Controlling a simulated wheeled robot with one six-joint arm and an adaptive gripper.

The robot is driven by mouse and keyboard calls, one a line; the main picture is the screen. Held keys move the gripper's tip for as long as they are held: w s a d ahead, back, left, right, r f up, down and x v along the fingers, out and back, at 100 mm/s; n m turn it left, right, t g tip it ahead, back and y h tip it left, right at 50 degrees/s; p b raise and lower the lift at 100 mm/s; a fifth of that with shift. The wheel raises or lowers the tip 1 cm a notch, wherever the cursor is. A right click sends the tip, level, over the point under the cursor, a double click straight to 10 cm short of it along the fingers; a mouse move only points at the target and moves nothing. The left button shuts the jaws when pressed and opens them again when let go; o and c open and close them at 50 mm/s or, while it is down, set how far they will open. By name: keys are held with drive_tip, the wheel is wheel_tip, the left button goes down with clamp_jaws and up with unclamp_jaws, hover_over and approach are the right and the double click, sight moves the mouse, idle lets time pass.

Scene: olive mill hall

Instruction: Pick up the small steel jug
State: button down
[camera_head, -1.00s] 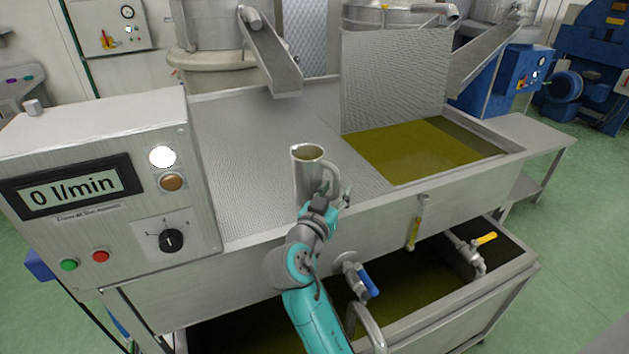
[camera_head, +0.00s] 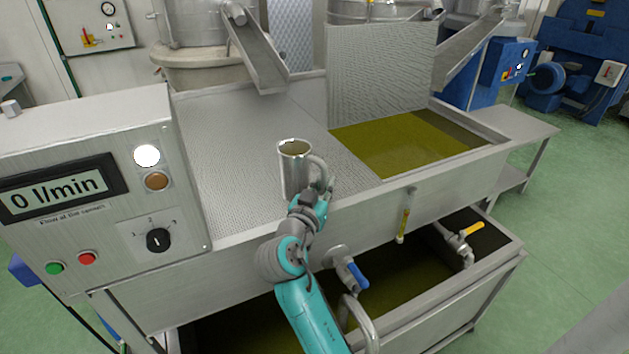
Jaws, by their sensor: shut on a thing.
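The small steel jug (camera_head: 294,168) is upright at the front edge of the perforated steel tray, with its handle on the right. My gripper (camera_head: 312,193) is at the jug's right side, by the handle, and is shut on the jug. The arm partly hides the jug's lower part and the fingertips. I cannot tell whether the jug's base touches the tray.
A control box (camera_head: 90,190) reading 0 l/min stands close on the left. An upright steel plate (camera_head: 380,75) and a pool of green oil (camera_head: 400,145) lie to the right. Blue-handled (camera_head: 357,276) and yellow-handled (camera_head: 472,230) valves stick out below the tray.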

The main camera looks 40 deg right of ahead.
drive_tip(key=shift+r, duration=0.2)
drive_tip(key=shift+r, duration=4.75)
